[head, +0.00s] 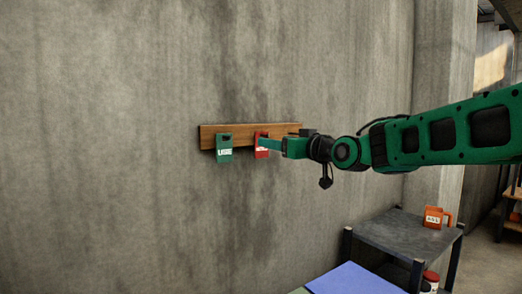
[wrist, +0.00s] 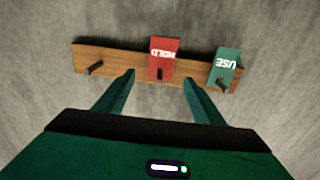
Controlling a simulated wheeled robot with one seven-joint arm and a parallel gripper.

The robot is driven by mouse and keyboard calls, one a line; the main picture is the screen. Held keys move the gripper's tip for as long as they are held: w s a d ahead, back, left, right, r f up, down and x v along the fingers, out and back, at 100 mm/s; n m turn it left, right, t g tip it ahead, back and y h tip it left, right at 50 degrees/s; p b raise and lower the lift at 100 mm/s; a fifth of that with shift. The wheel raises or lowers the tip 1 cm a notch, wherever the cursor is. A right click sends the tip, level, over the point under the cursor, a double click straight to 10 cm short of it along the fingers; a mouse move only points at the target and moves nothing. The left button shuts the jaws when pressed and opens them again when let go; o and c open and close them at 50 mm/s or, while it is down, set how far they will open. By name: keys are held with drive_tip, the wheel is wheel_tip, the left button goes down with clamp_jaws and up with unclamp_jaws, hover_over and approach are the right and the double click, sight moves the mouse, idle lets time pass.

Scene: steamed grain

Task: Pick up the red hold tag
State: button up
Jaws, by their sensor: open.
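The red hold tag (head: 262,146) hangs on the wooden peg board (head: 290,128) on the wall. In the wrist view the red hold tag (wrist: 163,50) hangs upside down on a dark peg, its white HOLD lettering showing. In the wrist view my gripper (wrist: 158,78) is open, one finger on each side of the tag's lower part, with gaps on both sides. I cannot tell how far the fingertips are from the board.
A green USE tag (head: 224,148) hangs left of the red one in the head view. An empty dark peg (wrist: 95,68) sticks out at the other end of the board.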

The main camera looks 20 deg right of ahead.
drive_tip(key=shift+x, duration=3.4)
drive_tip(key=c, duration=1.1)
